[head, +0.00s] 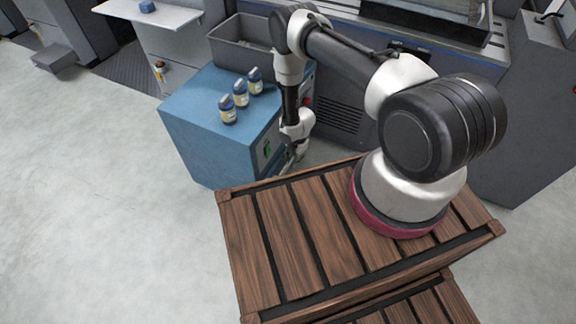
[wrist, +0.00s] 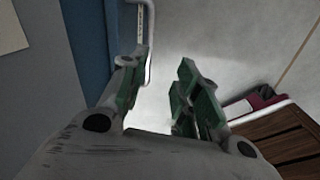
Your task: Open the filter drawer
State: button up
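The blue cabinet (head: 205,150) stands left of my arm, its front side facing my base and seen only at a steep slant. No separate drawer front can be made out in the head view. My gripper (head: 293,162) is low beside that front and partly hidden by my wrist. In the wrist view my gripper (wrist: 158,92) is open, its green-padded fingers apart with pale floor behind. A pale bar handle (wrist: 151,45) runs along the blue panel (wrist: 88,40), close to the left finger. I cannot tell whether it touches the finger or lies between both.
Several small yellow-labelled bottles (head: 240,94) and a grey bin (head: 240,50) stand on the cabinet. Grey machines (head: 345,75) stand behind. The floor (head: 90,190) at left is clear.

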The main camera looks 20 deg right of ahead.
aim_at(287, 167)
jog(key=f, duration=0.2)
jog(key=w+a+f+n, duration=0.1)
jog(key=f, duration=0.2)
jog(key=w+a+f+n, duration=0.1)
jog(key=f, duration=0.1)
jog(key=shift+f+t+y, duration=0.2)
jog(key=shift+t+y, duration=0.1)
jog(key=shift+d, duration=0.1)
grip_shut()
